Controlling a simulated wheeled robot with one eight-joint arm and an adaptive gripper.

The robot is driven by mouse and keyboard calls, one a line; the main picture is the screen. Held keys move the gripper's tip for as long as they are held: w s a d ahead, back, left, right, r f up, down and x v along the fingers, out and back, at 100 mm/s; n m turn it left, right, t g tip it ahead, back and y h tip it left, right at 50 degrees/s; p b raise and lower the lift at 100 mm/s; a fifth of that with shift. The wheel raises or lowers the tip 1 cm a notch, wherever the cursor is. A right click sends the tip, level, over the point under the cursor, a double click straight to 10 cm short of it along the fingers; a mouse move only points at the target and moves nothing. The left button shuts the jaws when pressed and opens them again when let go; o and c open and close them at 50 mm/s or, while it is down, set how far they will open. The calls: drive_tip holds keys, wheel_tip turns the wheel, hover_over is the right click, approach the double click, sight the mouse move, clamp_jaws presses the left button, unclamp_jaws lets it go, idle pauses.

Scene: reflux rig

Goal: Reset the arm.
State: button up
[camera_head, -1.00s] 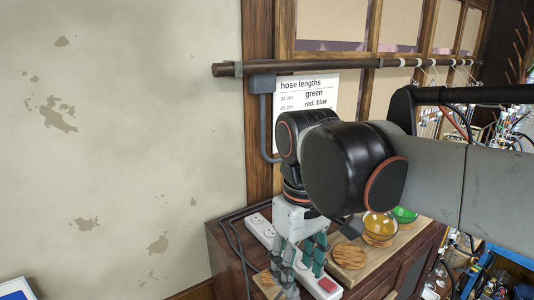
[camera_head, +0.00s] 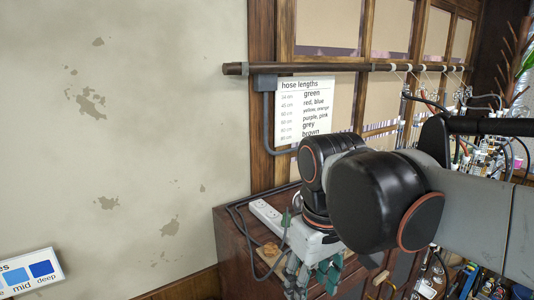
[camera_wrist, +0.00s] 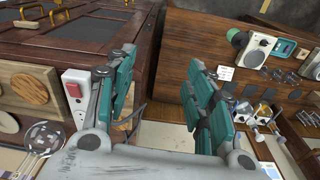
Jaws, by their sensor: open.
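My arm reaches in from the right in the head view, in front of the wooden cabinet (camera_head: 232,240). My gripper (camera_head: 312,280) hangs low at its end and points downward, partly cut off by the lower frame edge. In the wrist view my gripper (camera_wrist: 160,75) has its two teal-padded fingers spread wide apart, with nothing between them. Beyond the gap are the cabinet's dark side and the floor.
A white power strip (camera_head: 266,214) lies on the cabinet top; in the wrist view its red switch (camera_wrist: 73,90) shows left of the fingers. A hose-lengths sign (camera_head: 303,112) hangs under a dark rail (camera_head: 340,68). A speaker-like box (camera_wrist: 254,48) stands at right.

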drive_tip(key=s+d+f+m+t+b, duration=0.1)
drive_tip(key=d+f+m+t+b, duration=0.1)
drive_tip(key=d+f+b, duration=0.2)
drive_tip(key=d+f+m+t+b, duration=0.2)
drive_tip(key=d+f+b, duration=0.2)
drive_tip(key=f+b, duration=0.7)
drive_tip(key=s+d+f+m+t+b, duration=0.1)
drive_tip(key=d+f+b, duration=0.3)
drive_tip(key=f+b, duration=0.4)
wheel_tip(320, 180, down, 7)
drive_tip(key=shift+s+f+m+t, duration=0.2)
drive_tip(key=shift+s+m+t, duration=0.1)
drive_tip(key=shift+m+t, duration=0.3)
drive_tip(key=shift+d, duration=0.1)
drive_tip(key=shift+c, duration=0.6)
